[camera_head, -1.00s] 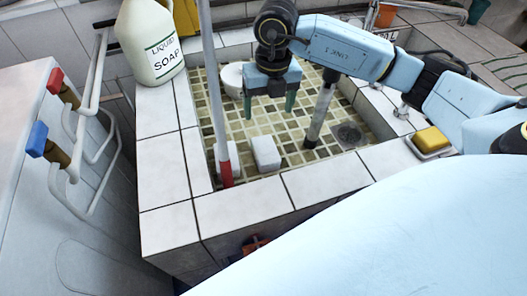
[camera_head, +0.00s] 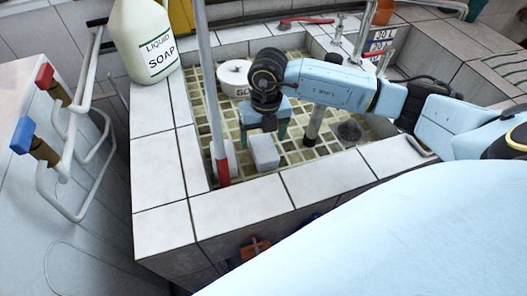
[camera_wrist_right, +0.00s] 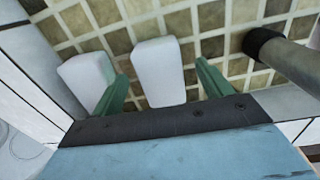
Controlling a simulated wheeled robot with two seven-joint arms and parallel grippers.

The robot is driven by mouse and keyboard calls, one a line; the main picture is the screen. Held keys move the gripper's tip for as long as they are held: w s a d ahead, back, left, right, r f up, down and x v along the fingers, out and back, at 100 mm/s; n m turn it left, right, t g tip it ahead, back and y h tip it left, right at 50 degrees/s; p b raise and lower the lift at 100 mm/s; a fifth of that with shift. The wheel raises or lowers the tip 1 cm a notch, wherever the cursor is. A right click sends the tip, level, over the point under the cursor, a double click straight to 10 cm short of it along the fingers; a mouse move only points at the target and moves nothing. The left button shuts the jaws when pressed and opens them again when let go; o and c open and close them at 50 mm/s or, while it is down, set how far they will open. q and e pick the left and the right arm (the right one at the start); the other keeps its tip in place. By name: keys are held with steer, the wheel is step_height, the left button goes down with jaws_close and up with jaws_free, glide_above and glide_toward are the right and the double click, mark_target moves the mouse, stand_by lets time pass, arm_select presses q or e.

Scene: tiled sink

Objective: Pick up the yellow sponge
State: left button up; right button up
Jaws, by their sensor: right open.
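The yellow sponge is not visible now; my right arm covers the spot where it lay. A sliver of its dish (camera_head: 419,148) shows at the sink's front right rim. My right gripper (camera_head: 262,137) is inside the tiled sink, just over a white block (camera_head: 264,153). In the right wrist view the green fingers of my right gripper (camera_wrist_right: 164,88) are apart. The white block (camera_wrist_right: 158,72) appears between them, and a second white block (camera_wrist_right: 85,76) is beside the left finger. I cannot tell if the fingers touch either block. My left gripper is not in view.
A white pole with a red end (camera_head: 222,168) stands at the sink's left, and a dark-tipped post (camera_head: 316,122) inside it. A liquid soap jug (camera_head: 146,40) is on the left rim. A round white container (camera_head: 234,77) sits farther back. The front rim (camera_head: 250,208) is clear.

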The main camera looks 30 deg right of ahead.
mark_target(262, 143)
step_height(262, 143, down, 3)
steer(key=shift+a+f, duration=0.15)
steer(key=shift+f, duration=0.05)
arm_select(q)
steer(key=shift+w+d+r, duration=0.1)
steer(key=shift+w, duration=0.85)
arm_select(e)
steer(key=c, duration=1)
steer(key=shift+r, duration=0.1)
steer(key=shift+c, duration=0.2)
